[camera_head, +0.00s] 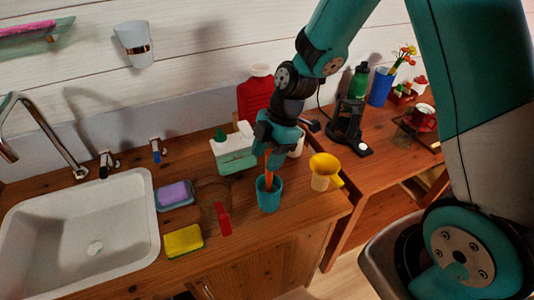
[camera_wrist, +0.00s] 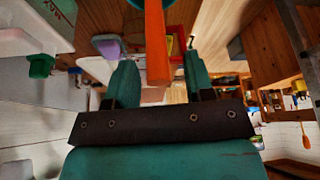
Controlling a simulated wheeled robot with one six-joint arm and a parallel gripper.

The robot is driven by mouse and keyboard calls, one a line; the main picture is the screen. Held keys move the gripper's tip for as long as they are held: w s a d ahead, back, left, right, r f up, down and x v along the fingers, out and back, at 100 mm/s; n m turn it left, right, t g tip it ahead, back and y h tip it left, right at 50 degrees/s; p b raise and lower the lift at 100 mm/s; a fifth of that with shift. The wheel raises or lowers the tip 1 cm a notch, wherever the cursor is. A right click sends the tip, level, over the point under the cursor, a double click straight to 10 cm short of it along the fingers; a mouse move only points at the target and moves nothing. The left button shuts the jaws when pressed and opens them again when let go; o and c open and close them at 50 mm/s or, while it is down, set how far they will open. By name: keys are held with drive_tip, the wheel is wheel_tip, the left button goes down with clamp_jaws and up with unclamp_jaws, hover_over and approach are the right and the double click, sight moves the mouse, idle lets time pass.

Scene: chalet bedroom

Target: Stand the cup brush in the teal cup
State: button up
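The teal cup (camera_head: 269,195) stands on the wooden counter, right of the sink. An orange handle (camera_head: 268,178), which appears to be the cup brush's, rises nearly upright from the cup's mouth; its lower end is hidden inside the cup. My gripper (camera_head: 272,152) is just above the cup, around the top of the handle. In the wrist view, the orange handle (camera_wrist: 156,45) lies between the two teal fingers of my gripper (camera_wrist: 160,75), with gaps visible on both sides. A bit of the teal cup (camera_wrist: 177,4) shows at the top edge.
A white-and-green box (camera_head: 234,152) stands behind the cup at left, and a yellow funnel-like thing (camera_head: 325,165) on a jar stands at right. A purple sponge (camera_head: 174,195), yellow sponge (camera_head: 184,240) and red piece (camera_head: 224,219) lie left, by the sink (camera_head: 75,225). Counter in front is clear.

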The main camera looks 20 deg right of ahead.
drive_tip(key=shift+r, duration=0.1)
drive_tip(key=b+v, duration=0.2)
drive_tip(key=v, duration=1.5)
drive_tip(key=shift+r, duration=0.1)
drive_tip(key=s+a+m, duration=0.5)
drive_tip(key=s+m, duration=0.1)
drive_tip(key=s, duration=0.3)
drive_tip(key=s+a+m, duration=0.5)
drive_tip(key=s+m, duration=0.2)
drive_tip(key=s, duration=0.3)
drive_tip(key=shift+s+a+t, duration=0.2)
drive_tip(key=shift+s+t, duration=0.1)
drive_tip(key=shift+t, duration=0.1)
drive_tip(key=shift+r, duration=0.1)
